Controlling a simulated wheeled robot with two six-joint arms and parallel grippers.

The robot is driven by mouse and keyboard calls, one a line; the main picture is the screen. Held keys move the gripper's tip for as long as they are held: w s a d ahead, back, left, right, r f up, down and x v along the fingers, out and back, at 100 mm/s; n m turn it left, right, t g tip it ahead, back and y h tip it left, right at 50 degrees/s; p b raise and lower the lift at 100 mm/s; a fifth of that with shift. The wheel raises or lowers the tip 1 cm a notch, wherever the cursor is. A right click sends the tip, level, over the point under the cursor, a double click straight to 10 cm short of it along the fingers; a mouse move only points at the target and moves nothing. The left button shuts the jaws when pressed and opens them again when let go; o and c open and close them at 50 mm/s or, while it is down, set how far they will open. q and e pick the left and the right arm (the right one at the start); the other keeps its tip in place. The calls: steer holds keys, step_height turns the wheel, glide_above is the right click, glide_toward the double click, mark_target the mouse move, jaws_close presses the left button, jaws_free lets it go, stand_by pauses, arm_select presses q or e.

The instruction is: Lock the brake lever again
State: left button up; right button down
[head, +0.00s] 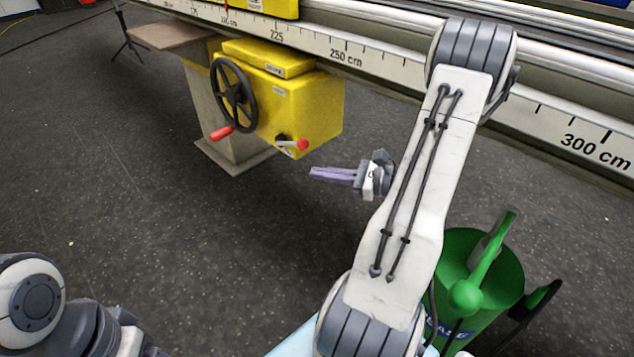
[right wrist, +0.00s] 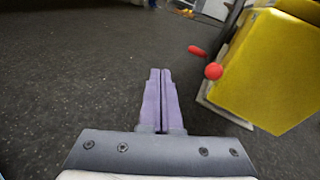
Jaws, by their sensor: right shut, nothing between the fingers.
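The brake lever (head: 294,144) is a short lever with a red knob on the lower front of the yellow box (head: 315,105). In the right wrist view the lever's red knob (right wrist: 213,71) shows at the box's (right wrist: 265,75) left side. My right gripper (head: 312,173) is shut and empty, below and to the right of the lever, apart from it. Its purple fingers (right wrist: 160,72) lie together and point past the box's left side. Of my left arm only a part shows at the lower left; its gripper is out of view.
A black handwheel (head: 234,95) with a red handle (head: 221,133) sits left of the lever. A long rail with a centimetre scale (head: 346,56) runs behind. A green bucket (head: 500,258) stands at the lower right. The dark floor before the box is clear.

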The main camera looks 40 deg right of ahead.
steer(key=s+d+f+m+t+h+b, duration=0.25)
steer(key=s+d+f+m+h, duration=0.2)
steer(key=d, duration=0.35)
arm_select(q)
step_height(320, 180, down, 9)
steer(key=b, duration=0.5)
steer(key=shift+f, duration=0.15)
arm_select(e)
steer(key=r+x, duration=0.2)
steer(key=x, duration=1.1)
steer(key=shift+w+d+r, duration=0.2)
steer(key=shift+w, duration=0.1)
steer(key=shift+h, duration=0.25)
